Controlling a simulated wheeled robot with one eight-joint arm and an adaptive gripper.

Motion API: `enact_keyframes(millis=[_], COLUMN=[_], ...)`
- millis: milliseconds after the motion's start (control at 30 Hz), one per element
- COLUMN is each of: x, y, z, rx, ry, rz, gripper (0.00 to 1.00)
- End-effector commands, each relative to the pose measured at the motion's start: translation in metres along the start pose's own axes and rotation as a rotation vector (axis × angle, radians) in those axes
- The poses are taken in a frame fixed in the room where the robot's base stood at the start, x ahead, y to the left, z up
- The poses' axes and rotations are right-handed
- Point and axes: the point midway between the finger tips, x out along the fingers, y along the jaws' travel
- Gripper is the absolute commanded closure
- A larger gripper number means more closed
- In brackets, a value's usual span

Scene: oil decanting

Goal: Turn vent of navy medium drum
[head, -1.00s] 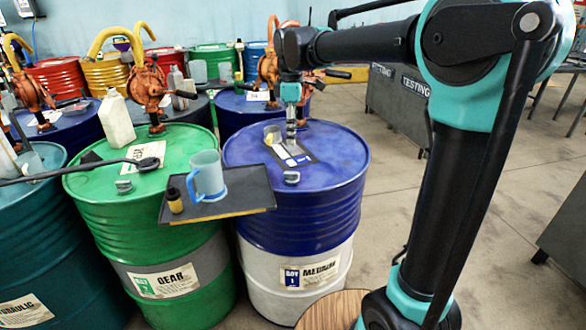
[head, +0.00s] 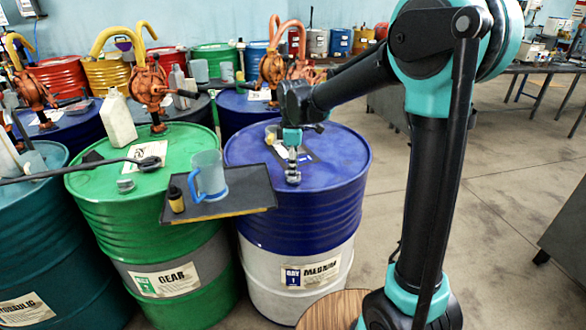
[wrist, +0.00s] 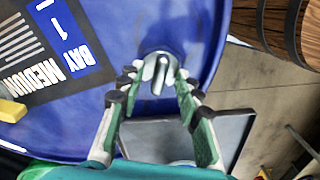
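The navy medium drum (head: 300,215) stands right of the green gear drum, with a white lower half and a "MEDIUM" label. Its vent, a small grey metal cap with a raised bar (wrist: 160,72), sits on the blue lid near the rim. My gripper (wrist: 157,80) points down over the vent with its fingers apart, one on each side of the cap. I cannot tell whether they touch it.
A dark tray (head: 240,200) bridges the green drum (head: 95,210) and navy drum, close to my gripper. It holds a blue mug (head: 209,176) and a small dark-capped bottle (head: 176,200). Drums with orange pumps (head: 150,90) stand behind.

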Motion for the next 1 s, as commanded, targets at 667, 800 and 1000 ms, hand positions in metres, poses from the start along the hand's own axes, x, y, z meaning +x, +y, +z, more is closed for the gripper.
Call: enact_keyframes(millis=[667,800,1000], x=[-0.0004,-0.0005,-0.0005], y=[0.0001,0.0001,0.0], z=[0.0,0.0,0.0], rx=[0.005,0.032,0.132], ry=[0.0,0.0,0.0], rz=[0.0,0.0,0.0], gripper=[1.0,1.0,1.0])
